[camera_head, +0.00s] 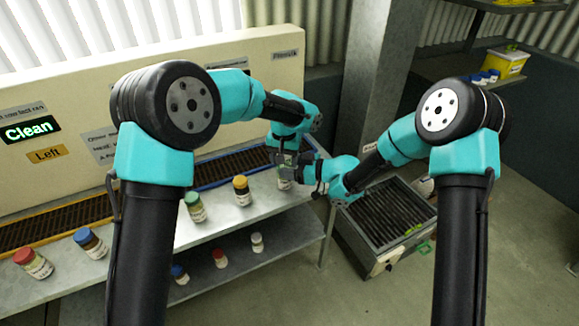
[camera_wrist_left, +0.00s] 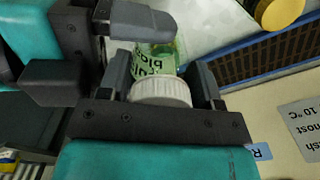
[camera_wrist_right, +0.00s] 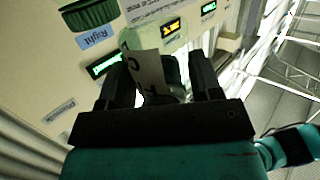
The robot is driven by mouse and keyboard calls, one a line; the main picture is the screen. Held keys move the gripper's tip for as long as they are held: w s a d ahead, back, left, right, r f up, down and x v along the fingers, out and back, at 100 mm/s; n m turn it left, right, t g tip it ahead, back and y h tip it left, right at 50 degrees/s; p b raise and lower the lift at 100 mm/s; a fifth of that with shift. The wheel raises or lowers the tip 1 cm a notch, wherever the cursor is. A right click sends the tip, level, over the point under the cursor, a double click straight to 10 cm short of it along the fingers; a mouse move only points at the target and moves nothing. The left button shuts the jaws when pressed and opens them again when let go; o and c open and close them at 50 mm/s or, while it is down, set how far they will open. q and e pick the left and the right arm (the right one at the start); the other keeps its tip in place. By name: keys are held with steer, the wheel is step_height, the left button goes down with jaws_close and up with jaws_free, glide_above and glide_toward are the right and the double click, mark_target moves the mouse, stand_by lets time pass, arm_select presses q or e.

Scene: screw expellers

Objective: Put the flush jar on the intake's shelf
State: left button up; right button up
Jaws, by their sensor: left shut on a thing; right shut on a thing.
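A pale green glass jar with a white ribbed lid (camera_wrist_left: 160,92) and a printed label is between both grippers. It also shows in the head view (camera_head: 284,183), low and partly hidden, and in the right wrist view (camera_wrist_right: 151,72). My left gripper (camera_head: 285,157) points down and is shut on the jar near its lid. My right gripper (camera_head: 312,172) reaches in from the right and is shut on the jar's body. I cannot tell whether the jar touches the metal shelf (camera_head: 215,222) beneath it. I cannot tell which surface is the intake's shelf.
Jars with yellow (camera_head: 241,190), green (camera_head: 195,207), blue (camera_head: 90,243) and red (camera_head: 33,263) lids stand on the upper metal shelf. Smaller jars (camera_head: 220,258) stand on the lower shelf. A grated metal box (camera_head: 388,225) stands right on the floor. A yellow bin (camera_head: 505,62) sits at the back right.

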steer(key=c, duration=0.3)
arm_select(q)
steer(key=o, duration=1.2)
arm_select(e)
steer(key=shift+c, duration=1)
arm_select(q)
step_height(320, 180, up, 12)
